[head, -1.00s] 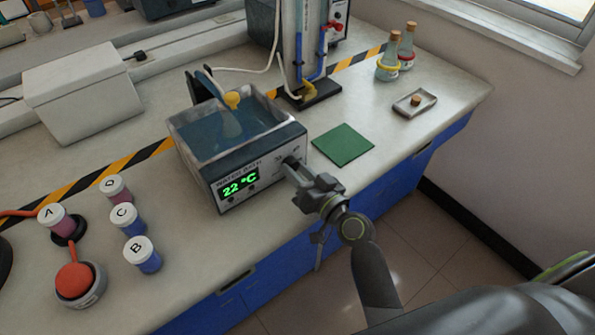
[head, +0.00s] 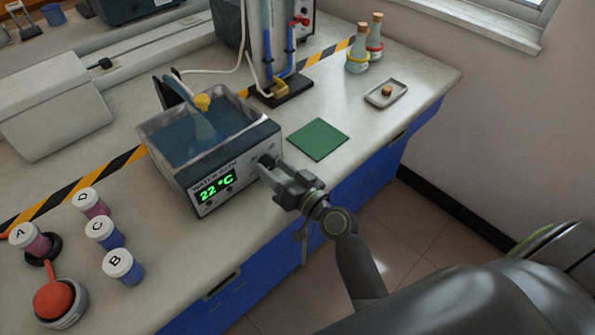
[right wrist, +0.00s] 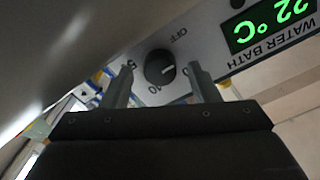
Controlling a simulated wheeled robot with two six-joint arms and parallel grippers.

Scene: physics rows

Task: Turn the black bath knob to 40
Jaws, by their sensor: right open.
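The water bath (head: 232,187) stands on the bench, with a green 22 °C display on its front panel. It also shows upside down in the right wrist view (right wrist: 228,70). There the round black knob (right wrist: 160,66) has a short white mark pointing right in the picture. Printed labels around it are partly hidden by the fingers. My right gripper (head: 270,170) is at the right part of the front panel and covers the knob in the head view. In the right wrist view its open fingers (right wrist: 160,80) stand on either side of the knob, with gaps visible. My left gripper is not in view.
Lettered jars (head: 100,232) and a red-topped grey item (head: 56,302) stand left of the bath. A green mat (head: 318,139) lies to its right. Corked bottles (head: 366,50) and a small tray (head: 386,94) are farther back. The bench's front edge runs below the bath.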

